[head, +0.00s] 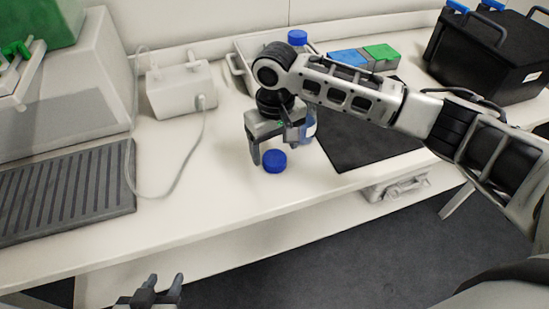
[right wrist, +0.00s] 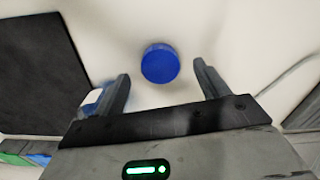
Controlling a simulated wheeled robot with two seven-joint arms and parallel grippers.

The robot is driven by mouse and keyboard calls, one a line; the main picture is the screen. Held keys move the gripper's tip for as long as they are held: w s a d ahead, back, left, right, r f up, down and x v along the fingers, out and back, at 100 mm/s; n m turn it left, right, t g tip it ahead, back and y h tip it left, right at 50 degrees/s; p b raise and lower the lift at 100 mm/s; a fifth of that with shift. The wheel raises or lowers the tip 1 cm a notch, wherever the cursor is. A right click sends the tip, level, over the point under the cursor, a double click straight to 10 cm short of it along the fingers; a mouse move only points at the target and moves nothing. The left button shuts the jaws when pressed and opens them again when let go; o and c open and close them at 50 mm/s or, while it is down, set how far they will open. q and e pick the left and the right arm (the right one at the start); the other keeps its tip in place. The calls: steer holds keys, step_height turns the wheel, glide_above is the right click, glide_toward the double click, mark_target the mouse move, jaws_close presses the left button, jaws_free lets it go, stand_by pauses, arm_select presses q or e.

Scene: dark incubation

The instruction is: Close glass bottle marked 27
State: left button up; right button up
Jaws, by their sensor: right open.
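A blue screw cap (head: 275,161) lies on the white bench near its front edge. My right gripper (head: 272,150) is open just above it; in the right wrist view the cap (right wrist: 160,63) shows between and slightly beyond the two fingertips (right wrist: 163,74), not gripped. A clear bluish glass bottle (head: 309,129) stands just behind and right of my right gripper, partly hidden by it; its top is hidden and no number is readable. Another bottle with a blue cap (head: 297,38) stands farther back, partly hidden by my arm. My left gripper (head: 165,281) is open and empty, low before the bench.
A dark mat (head: 365,145) lies right of the bottle. Blue and green boxes (head: 381,53) and a black crate (head: 495,60) stand behind. A white device (head: 182,88) with a cable (head: 190,165) is left, beside a grey grooved tray (head: 60,195). The bench front around the cap is clear.

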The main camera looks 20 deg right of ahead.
steer(key=shift+f, duration=1.45)
steer(key=c, duration=1)
steer(key=shift+r, duration=0.1)
steer(key=shift+c, duration=0.2)
steer(key=shift+r, duration=0.5)
step_height(320, 180, up, 2)
steer(key=shift+s+r, duration=0.15)
steer(key=shift+r, duration=0.1)
steer(key=s+a+r, duration=0.1)
steer(key=s+r, duration=0.8)
steer(key=s, duration=0.4)
steer(key=shift+s+a+r+p, duration=0.2)
steer(key=shift+s+a+p, duration=0.1)
steer(key=shift+p, duration=0.1)
